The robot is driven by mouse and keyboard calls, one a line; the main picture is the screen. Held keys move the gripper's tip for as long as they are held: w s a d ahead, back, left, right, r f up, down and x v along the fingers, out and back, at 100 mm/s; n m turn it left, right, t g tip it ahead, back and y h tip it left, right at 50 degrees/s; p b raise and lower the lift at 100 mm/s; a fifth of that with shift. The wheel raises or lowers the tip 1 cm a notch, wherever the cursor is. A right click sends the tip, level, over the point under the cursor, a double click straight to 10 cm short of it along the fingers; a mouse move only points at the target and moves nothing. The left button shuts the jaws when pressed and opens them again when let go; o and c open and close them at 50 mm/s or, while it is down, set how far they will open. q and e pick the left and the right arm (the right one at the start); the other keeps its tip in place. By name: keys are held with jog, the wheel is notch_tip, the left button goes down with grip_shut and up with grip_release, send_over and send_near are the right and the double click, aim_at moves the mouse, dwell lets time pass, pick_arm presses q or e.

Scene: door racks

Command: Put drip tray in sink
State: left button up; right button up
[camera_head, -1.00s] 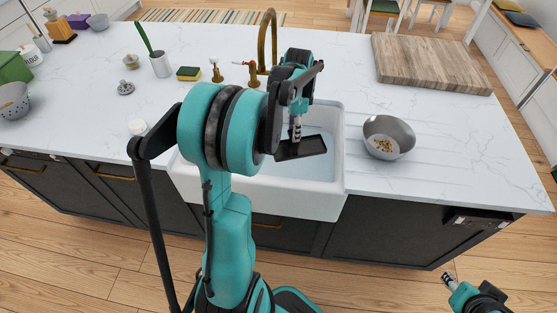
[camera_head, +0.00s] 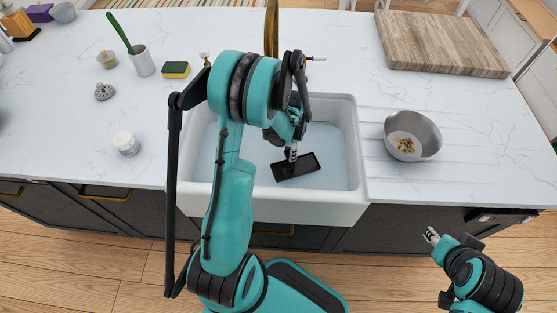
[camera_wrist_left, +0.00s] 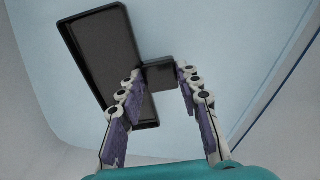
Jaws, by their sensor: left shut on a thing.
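The drip tray (camera_head: 300,167) is a black, shallow rectangle with a small tab (camera_wrist_left: 158,74). It is inside the outline of the white sink (camera_head: 350,150), over the pale blue basin floor. I cannot tell whether it touches the floor. My left gripper (camera_head: 291,153) reaches down into the sink and is shut on the tray's tab. In the left wrist view the tab sits between the two fingertips, and the tray body (camera_wrist_left: 105,50) extends to the left. My right gripper (camera_head: 431,236) is in front of the counter at lower right, away from the sink. Its jaw state is unclear.
A grey bowl (camera_head: 424,130) with small bits inside stands right of the sink. A wooden board (camera_head: 440,45) lies behind it. A gold tap (camera_head: 271,30) rises behind the sink. A sponge (camera_head: 175,69), utensil cup (camera_head: 143,60) and small jar (camera_head: 126,143) stand to the left.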

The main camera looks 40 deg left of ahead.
pick_arm(q)
notch_tip(320, 180, down, 3)
jog(key=shift+b, duration=0.3)
jog(key=shift+a+f, duration=0.1)
jog(key=shift+f, duration=0.2)
notch_tip(320, 180, down, 3)
jog(key=shift+f+b, duration=0.1)
jog(key=shift+b, duration=0.65)
jog(key=shift+f, duration=0.1)
jog(key=o, duration=1.2)
jog(key=shift+c, duration=0.2)
